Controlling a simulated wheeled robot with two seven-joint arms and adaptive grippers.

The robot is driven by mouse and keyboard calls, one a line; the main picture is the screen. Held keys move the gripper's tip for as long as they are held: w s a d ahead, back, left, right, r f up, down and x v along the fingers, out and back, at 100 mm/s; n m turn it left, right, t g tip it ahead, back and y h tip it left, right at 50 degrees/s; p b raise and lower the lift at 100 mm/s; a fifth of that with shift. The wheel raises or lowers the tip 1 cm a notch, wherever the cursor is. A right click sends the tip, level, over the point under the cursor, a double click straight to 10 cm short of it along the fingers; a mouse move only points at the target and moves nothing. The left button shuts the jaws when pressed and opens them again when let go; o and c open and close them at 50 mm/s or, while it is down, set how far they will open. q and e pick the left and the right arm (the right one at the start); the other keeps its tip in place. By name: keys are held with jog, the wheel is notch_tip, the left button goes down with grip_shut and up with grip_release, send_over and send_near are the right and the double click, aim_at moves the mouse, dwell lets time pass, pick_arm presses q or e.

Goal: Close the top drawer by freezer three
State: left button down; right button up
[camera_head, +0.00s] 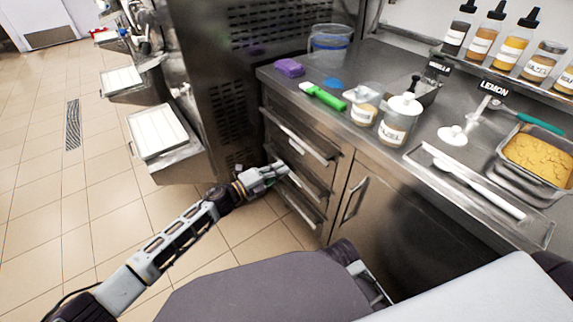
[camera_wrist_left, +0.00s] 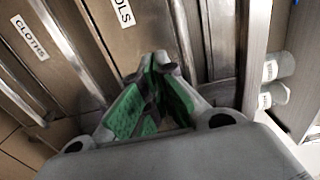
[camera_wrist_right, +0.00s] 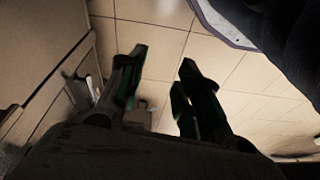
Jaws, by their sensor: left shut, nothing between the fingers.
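A steel cabinet under the counter has a stack of drawers with long bar handles. The top drawer (camera_head: 297,139) is just below the countertop, and I cannot tell for sure whether it stands slightly out. My left gripper (camera_head: 284,170) is at the drawer fronts, below the top drawer's handle and close to the middle drawer (camera_head: 305,183). In the left wrist view its green-padded fingers (camera_wrist_left: 160,70) meet at the tips, with nothing between them, in front of drawer fronts labelled CLOTHS and one ending in OLS. My right gripper (camera_wrist_right: 160,85) is open and empty above the floor.
The countertop (camera_head: 345,115) holds a purple cloth (camera_head: 289,68), a green-handled tool (camera_head: 323,96), jars and a pan. A cupboard door (camera_head: 385,215) is right of the drawers. The freezer body (camera_head: 245,80) stands left of them. Tiled floor (camera_head: 95,210) is free at left.

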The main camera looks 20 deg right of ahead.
pick_arm(q)
jog(key=shift+v, duration=0.85)
pick_arm(e)
jog(key=shift+s+d+f, duration=0.1)
jog(key=shift+s+f, duration=0.05)
jog(key=shift+f, duration=0.3)
jog(key=shift+w+r, duration=0.25)
